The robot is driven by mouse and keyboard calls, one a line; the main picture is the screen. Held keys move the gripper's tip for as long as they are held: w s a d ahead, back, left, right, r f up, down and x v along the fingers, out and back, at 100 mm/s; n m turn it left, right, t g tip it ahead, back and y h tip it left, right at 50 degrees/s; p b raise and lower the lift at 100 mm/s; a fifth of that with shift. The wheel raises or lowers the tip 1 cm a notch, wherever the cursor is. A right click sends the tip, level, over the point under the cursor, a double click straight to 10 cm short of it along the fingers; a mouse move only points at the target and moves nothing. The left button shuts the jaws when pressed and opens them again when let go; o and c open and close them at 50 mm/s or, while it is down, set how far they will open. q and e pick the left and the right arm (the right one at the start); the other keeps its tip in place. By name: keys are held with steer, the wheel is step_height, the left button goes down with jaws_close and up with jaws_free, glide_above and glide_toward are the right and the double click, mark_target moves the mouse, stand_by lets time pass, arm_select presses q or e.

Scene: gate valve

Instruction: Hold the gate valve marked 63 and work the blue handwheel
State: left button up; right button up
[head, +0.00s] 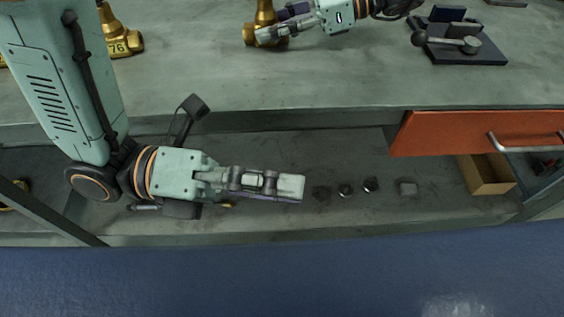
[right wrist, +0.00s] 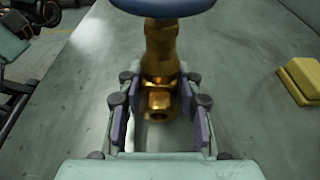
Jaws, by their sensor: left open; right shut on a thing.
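A brass gate valve (head: 264,15) stands near the top of the head view, its upper end cut off by the frame. No number is readable on it. My right gripper (head: 268,34) is shut on its lower body. In the right wrist view the brass body (right wrist: 160,55) stands between the purple-padded fingers of that gripper (right wrist: 158,115). The blue handwheel (right wrist: 165,6) shows at the top edge of that view, partly cut off. My left gripper (head: 295,188) is open and empty, in front of the bench edge, well apart from the valve.
Another brass valve, marked 76 (head: 125,43), stands at the upper left. A dark fixture with a lever (head: 460,45) is at the upper right. An orange drawer front (head: 470,132) juts below the bench edge. A lower shelf (head: 290,215) holds several small parts and an open box (head: 487,175).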

arm_select(q)
steer(key=shift+o, duration=0.5)
steer(key=shift+o, duration=0.5)
steer(key=w+a+r+n+t+h, duration=0.1)
steer(key=w+a+r+n+t, duration=0.1)
steer(key=w+r+t, duration=0.3)
steer(key=w+a+r+n+t+h, duration=0.1)
steer(key=w+a+r+n, duration=0.1)
steer(key=w+r+n, duration=0.3)
steer(key=w+a+n+t+y, duration=0.2)
steer(key=w+a+n+t, duration=0.2)
steer(key=w+n, duration=0.55)
steer(key=w+a+n+t+y, duration=0.3)
steer(key=w+n+t, duration=0.1)
steer(key=n, duration=1.1)
steer(key=shift+n, duration=0.35)
steer(key=shift+f+x, duration=0.1)
steer(key=shift+x, duration=2.9)
steer(key=shift+f+x, duration=0.15)
steer(key=shift+x, duration=2.85)
steer(key=shift+w+a, duration=0.15)
